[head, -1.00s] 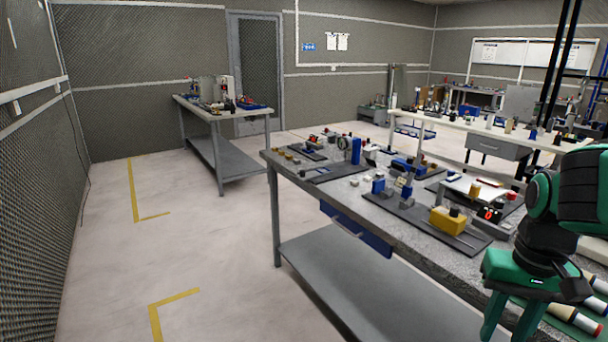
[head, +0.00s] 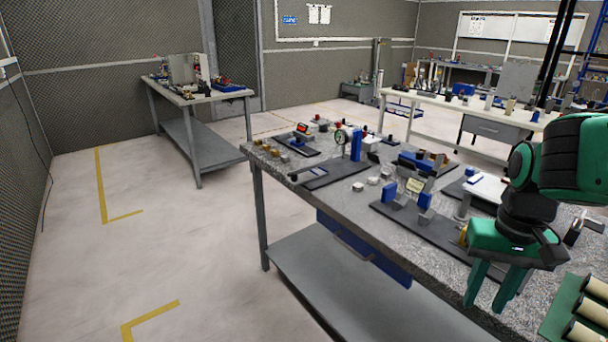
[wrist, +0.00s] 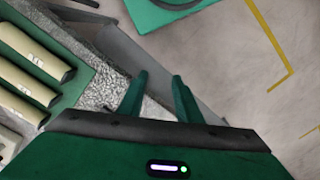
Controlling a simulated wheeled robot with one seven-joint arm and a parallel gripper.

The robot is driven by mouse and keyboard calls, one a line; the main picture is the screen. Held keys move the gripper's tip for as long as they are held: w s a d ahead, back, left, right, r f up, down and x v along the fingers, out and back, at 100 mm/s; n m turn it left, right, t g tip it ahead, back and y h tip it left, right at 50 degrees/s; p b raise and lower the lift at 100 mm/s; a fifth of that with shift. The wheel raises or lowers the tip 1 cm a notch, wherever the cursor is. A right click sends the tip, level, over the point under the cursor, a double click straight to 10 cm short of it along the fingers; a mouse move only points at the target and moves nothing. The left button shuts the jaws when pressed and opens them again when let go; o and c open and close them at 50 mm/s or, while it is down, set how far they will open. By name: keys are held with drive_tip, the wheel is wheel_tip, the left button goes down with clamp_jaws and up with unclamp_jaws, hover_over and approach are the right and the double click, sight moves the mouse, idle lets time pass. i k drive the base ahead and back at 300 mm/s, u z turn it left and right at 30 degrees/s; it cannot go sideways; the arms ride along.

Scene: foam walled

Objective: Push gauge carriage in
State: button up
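A round dial gauge (head: 340,137) stands beside a blue upright block (head: 356,145) on a dark base (head: 327,176) on the grey stone-topped bench. Which part is the gauge carriage, and how far in it sits, I cannot tell. My gripper (head: 485,304) hangs at the bench's front right, well to the right of the gauge and apart from it. Its two green fingers are spread with nothing between them, as the wrist view (wrist: 160,75) also shows. A yellow block (head: 463,235) is mostly hidden behind my gripper.
A dark fixture plate (head: 420,235) with blue blocks (head: 424,202) lies between the gauge and my gripper. A green tray with pale cylinders (head: 588,333) is at lower right. The floor left of the bench is clear. Another table (head: 195,95) stands behind.

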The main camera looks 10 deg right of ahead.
sight(295, 180)
drive_tip(key=k, duration=1.3)
drive_tip(key=u, duration=0.65)
drive_tip(key=i, duration=1.85)
drive_tip(key=z, duration=0.5)
